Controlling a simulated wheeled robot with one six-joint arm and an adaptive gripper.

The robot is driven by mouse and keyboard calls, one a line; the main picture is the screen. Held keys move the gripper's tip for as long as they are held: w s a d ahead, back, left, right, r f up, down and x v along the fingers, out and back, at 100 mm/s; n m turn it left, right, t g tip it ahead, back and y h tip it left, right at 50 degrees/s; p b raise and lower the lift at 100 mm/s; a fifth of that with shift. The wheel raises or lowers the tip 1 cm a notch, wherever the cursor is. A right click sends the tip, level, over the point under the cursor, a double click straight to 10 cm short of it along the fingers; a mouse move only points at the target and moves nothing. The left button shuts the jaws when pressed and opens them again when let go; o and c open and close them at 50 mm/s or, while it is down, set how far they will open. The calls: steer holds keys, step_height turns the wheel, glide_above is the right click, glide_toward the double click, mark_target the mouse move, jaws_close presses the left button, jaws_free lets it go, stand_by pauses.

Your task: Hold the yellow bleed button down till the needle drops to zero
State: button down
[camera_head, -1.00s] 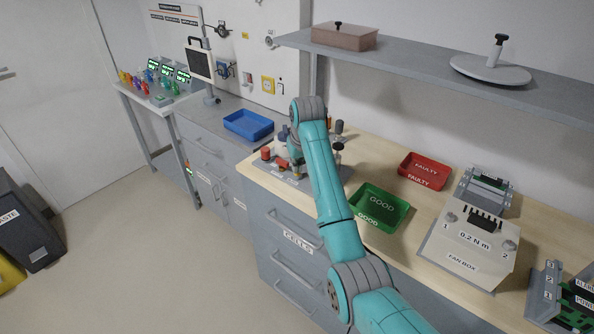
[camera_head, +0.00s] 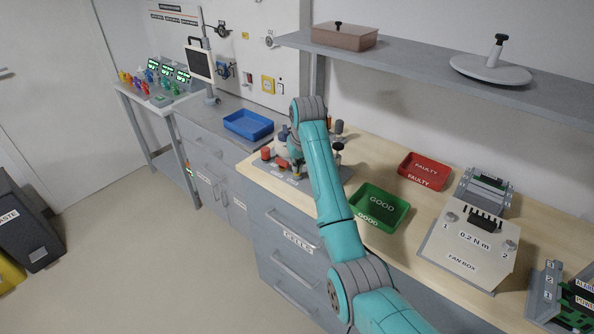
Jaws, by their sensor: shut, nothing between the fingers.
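The grey plate (camera_head: 330,178) with several small fittings lies on the wooden bench left of the green tray. Red knobs or caps (camera_head: 266,154) stand at its left side. My teal arm reaches over this plate and covers much of it. My gripper (camera_head: 297,172) is low over the plate beside the arm, small and mostly hidden; it looks shut and holds nothing. I cannot make out the yellow bleed button or the gauge needle among the fittings, nor whether my fingertips touch anything.
A green GOOD tray (camera_head: 400,222) and a red FAULTY tray (camera_head: 445,171) stand right of my arm. A fan box (camera_head: 462,258) is further right. A blue tray (camera_head: 262,136) is on the left counter. A grey shelf (camera_head: 440,77) hangs above the bench.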

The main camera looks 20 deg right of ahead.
steer(key=shift+r, duration=3)
